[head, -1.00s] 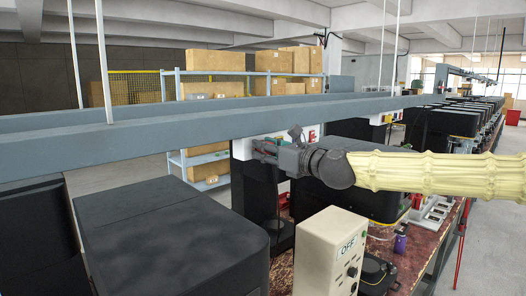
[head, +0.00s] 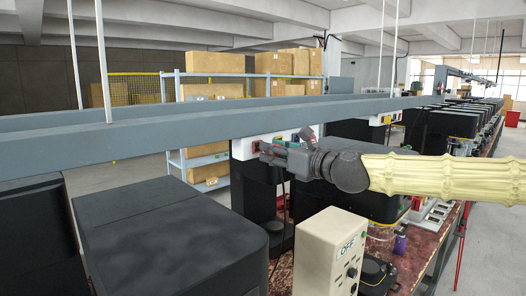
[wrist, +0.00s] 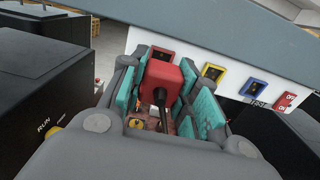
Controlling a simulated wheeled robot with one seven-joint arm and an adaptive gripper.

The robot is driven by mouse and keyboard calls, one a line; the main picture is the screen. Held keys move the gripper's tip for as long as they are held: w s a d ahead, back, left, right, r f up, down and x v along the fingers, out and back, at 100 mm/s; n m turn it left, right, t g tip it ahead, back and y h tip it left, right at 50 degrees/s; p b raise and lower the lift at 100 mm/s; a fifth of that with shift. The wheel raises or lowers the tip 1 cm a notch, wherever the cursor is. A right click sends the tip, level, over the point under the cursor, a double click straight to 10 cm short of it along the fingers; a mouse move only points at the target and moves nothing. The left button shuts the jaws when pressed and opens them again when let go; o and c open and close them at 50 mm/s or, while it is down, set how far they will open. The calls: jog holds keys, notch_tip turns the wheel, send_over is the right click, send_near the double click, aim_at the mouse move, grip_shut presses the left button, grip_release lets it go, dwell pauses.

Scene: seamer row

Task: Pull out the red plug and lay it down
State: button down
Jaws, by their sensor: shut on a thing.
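My gripper (head: 268,152) is at the white socket strip (head: 243,149) under the grey beam. In the wrist view its teal-padded fingers (wrist: 160,88) are closed on the two sides of the red plug (wrist: 161,78). A dark cord (wrist: 160,103) runs from the plug's near end. The red-framed socket (wrist: 162,53) shows just beyond the plug. I cannot tell whether the plug's pins are still in it. In the head view the plug is mostly hidden by the fingers.
Beside the red socket are a yellow socket (wrist: 213,72), a blue socket (wrist: 254,88) and a red switch (wrist: 286,102). The grey beam (head: 180,130) runs just above. Black machines (head: 165,230) and a beige control box (head: 331,250) stand below.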

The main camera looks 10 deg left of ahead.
jog(key=shift+v, duration=1.1)
